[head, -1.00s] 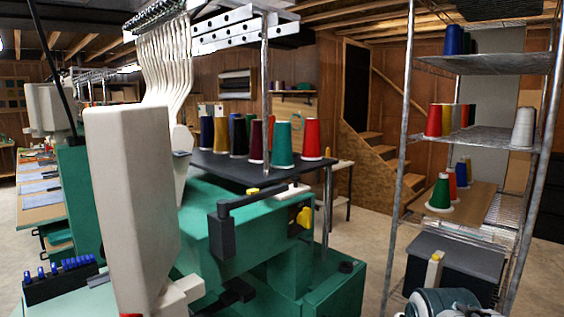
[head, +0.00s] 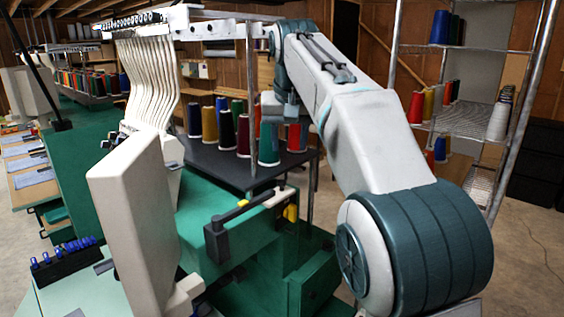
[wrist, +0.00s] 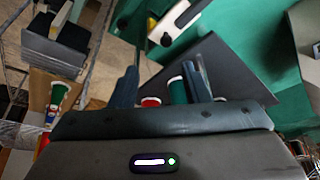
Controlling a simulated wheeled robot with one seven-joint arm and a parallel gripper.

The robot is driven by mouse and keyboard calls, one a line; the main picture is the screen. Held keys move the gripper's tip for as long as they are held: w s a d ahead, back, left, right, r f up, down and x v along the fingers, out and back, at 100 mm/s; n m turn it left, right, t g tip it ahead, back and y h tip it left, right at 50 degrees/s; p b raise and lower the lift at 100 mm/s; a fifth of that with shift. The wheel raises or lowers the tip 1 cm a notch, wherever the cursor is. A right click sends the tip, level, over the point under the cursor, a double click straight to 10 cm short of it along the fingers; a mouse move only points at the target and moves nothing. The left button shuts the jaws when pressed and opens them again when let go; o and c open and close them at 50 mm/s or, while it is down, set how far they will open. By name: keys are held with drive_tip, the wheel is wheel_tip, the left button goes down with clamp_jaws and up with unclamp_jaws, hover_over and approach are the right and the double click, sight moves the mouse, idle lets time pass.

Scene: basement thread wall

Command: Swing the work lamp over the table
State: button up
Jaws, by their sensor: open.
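A dark jointed arm with a block-shaped head (head: 217,240), which looks like the work lamp, is mounted on the green machine. Its bar runs back to the right, with a yellow knob and a white end piece. A white and black piece (wrist: 175,22), probably part of it, shows in the wrist view. A dark tabletop (head: 205,165) carries thread cones behind it; a pale green tabletop (head: 130,295) lies front left. My gripper (wrist: 162,75) is open and empty, above thread cones, apart from the lamp. In the head view its fingers are hard to make out.
A teal cone (head: 268,145) and a red cone (head: 297,136) stand close below my gripper. A tall cream machine head (head: 130,220) rises at left. A wire shelf (head: 465,120) with cones stands at right. A metal post (head: 251,110) rises behind the lamp.

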sight(282, 181)
drive_tip(key=x, duration=0.8)
drive_tip(key=a+x, duration=0.1)
drive_tip(key=x, duration=0.3)
drive_tip(key=shift+w+a+f+p, duration=0.15)
drive_tip(key=shift+w+p, duration=0.25)
drive_tip(key=shift+w, duration=0.1)
clamp_jaws()
